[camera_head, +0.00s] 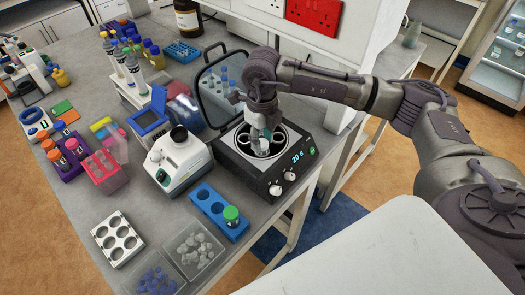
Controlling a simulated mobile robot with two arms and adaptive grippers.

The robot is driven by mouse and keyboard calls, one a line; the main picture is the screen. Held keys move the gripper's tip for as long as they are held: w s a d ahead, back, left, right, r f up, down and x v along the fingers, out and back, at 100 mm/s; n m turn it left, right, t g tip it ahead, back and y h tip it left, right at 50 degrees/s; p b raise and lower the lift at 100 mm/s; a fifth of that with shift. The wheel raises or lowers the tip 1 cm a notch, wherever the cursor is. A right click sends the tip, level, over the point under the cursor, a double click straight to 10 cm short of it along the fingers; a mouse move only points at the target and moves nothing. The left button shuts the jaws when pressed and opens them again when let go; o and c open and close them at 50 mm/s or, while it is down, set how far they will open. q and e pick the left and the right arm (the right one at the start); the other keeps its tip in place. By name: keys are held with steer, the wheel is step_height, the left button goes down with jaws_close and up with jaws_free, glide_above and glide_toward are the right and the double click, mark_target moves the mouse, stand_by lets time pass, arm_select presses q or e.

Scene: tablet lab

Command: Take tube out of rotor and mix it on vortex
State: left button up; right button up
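A black and white centrifuge (247,170) stands on the grey bench with its clear lid raised. Its display reads 20 s. The rotor (277,139) sits in the open bowl, with ring-shaped holders around its middle. My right gripper (262,130) points straight down into the bowl from above. Its fingers are small and partly merge with a pale part at the rotor's centre, so I cannot tell whether they hold a tube. The vortex mixer (185,163), white with a black cup on top, stands just left of the centrifuge. My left gripper is not in view.
A blue rack (210,203) holding a green-capped tube (231,215) stands in front of the centrifuge. A white rack (117,240) and clear boxes (197,248) lie at the front. Pink and purple racks (104,172) and bottles crowd the left. The bench edge is close on the right.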

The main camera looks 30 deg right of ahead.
steer(key=shift+c, duration=1.3)
steer(key=shift+r, duration=0.1)
steer(key=shift+r+p, duration=1.95)
steer(key=shift+r, duration=1.7)
steer(key=shift+r, duration=0.1)
steer(key=shift+r+p, duration=0.3)
steer(key=shift+r, duration=0.1)
step_height(320, 180, up, 5)
steer(key=shift+r+p, duration=0.1)
steer(key=shift+p, duration=1)
